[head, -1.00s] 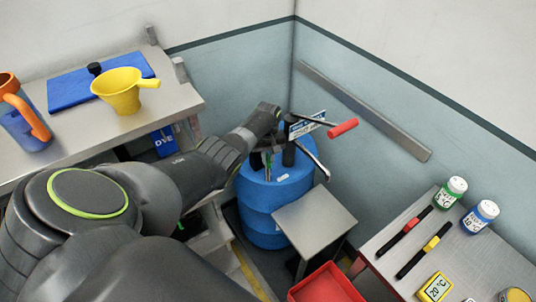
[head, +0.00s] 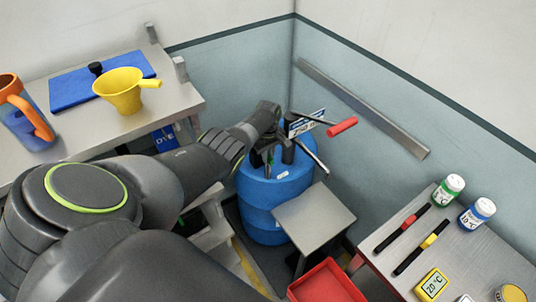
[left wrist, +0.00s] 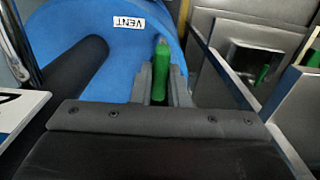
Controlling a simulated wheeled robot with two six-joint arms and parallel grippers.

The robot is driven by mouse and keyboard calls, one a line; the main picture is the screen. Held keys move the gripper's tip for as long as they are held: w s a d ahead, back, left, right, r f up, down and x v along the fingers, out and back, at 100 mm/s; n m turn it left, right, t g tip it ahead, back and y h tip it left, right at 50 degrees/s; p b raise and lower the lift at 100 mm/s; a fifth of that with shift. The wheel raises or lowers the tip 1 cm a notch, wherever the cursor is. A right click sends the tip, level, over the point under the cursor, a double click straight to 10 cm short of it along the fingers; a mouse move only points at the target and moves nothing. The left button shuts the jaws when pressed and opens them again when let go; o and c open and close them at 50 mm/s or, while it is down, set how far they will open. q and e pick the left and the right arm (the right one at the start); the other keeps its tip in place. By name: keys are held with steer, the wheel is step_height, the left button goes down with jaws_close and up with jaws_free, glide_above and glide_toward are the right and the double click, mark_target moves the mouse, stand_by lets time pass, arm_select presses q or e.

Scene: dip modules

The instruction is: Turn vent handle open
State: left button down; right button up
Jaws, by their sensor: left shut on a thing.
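The blue drum (head: 264,216) stands on the floor in the corner, in the head view. A white label reading VENT (left wrist: 129,22) is on its top in the left wrist view. The green vent handle (left wrist: 161,78) stands between the fingers of my left gripper (left wrist: 160,84), which is shut on it. In the head view my left gripper (head: 268,160) is over the drum top, and its fingers mostly hide the handle. My right gripper is not in view.
A pump with a red-gripped lever (head: 342,127) and a metal spout (head: 313,157) rises from the drum, close to my gripper. A grey stand (head: 313,217) is in front. A red bin (head: 327,283) is at the bottom. Benches flank both sides.

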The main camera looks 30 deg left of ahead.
arm_select(q)
steer(key=shift+w+a+r, duration=0.1)
steer(key=shift+w+r, duration=0.05)
steer(key=c, duration=1.4)
jaws_free()
steer(key=shift+r+p, duration=0.35)
steer(key=shift+r, duration=0.1)
step_height(320, 180, up, 5)
steer(key=shift+f+p, duration=0.15)
steer(key=shift+p, duration=0.6)
step_height(320, 180, up, 12)
steer(key=b, duration=0.1)
steer(key=shift+f, duration=0.15)
